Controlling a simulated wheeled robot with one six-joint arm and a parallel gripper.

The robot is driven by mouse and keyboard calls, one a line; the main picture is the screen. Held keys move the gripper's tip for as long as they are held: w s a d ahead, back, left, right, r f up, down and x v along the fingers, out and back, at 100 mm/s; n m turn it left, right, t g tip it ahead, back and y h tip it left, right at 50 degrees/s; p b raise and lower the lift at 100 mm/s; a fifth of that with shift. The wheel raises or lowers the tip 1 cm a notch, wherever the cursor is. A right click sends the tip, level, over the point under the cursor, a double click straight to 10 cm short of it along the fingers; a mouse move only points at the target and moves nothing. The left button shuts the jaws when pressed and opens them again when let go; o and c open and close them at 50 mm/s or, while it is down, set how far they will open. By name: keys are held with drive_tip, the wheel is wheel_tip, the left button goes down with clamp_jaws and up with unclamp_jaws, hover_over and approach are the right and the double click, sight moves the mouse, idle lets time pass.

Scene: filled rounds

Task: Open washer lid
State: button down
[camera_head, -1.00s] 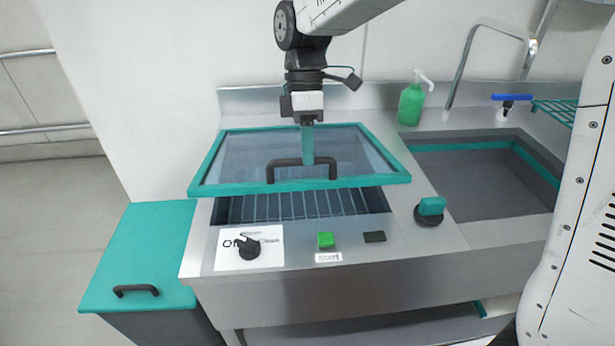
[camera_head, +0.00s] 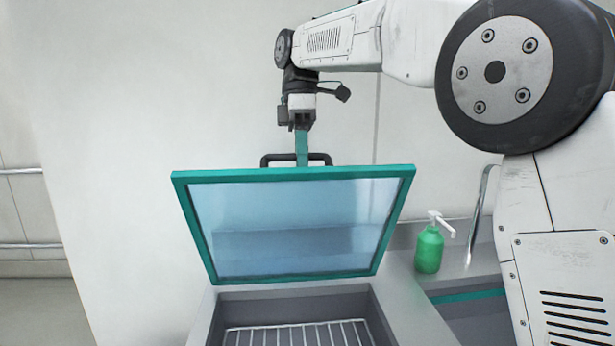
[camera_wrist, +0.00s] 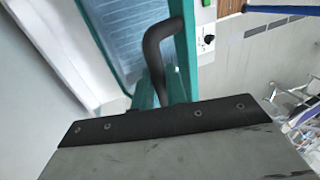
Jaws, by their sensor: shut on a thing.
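The washer lid (camera_head: 290,174) is a glass panel in a teal frame. In the head view it is tilted up steeply, its front edge high and its back edge low behind the washer opening. The lid's dark handle (camera_head: 320,157) shows above the top edge, and it also shows in the wrist view (camera_wrist: 152,45). My gripper (camera_head: 302,150) is above the lid, shut on the handle. Its fingertips are partly hidden behind the lid's top edge. The washer basin (camera_head: 230,309) is uncovered, with a wire rack (camera_head: 300,334) inside.
A green soap bottle (camera_head: 428,250) with a white pump stands on the steel counter right of the lid. A tap (camera_head: 482,215) and part of a sink (camera_head: 475,312) are further right. A plain wall is behind the lid.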

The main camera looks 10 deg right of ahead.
drive_tip(key=shift+w+d+r, duration=0.1)
drive_tip(key=shift+w+r, duration=0.05)
drive_tip(key=shift+w, duration=2.05)
drive_tip(key=c, duration=1.4)
unclamp_jaws()
drive_tip(key=shift+w+d, duration=0.1)
drive_tip(key=shift+d, duration=0.05)
drive_tip(key=shift+r, duration=0.1)
drive_tip(key=shift+s, duration=0.2)
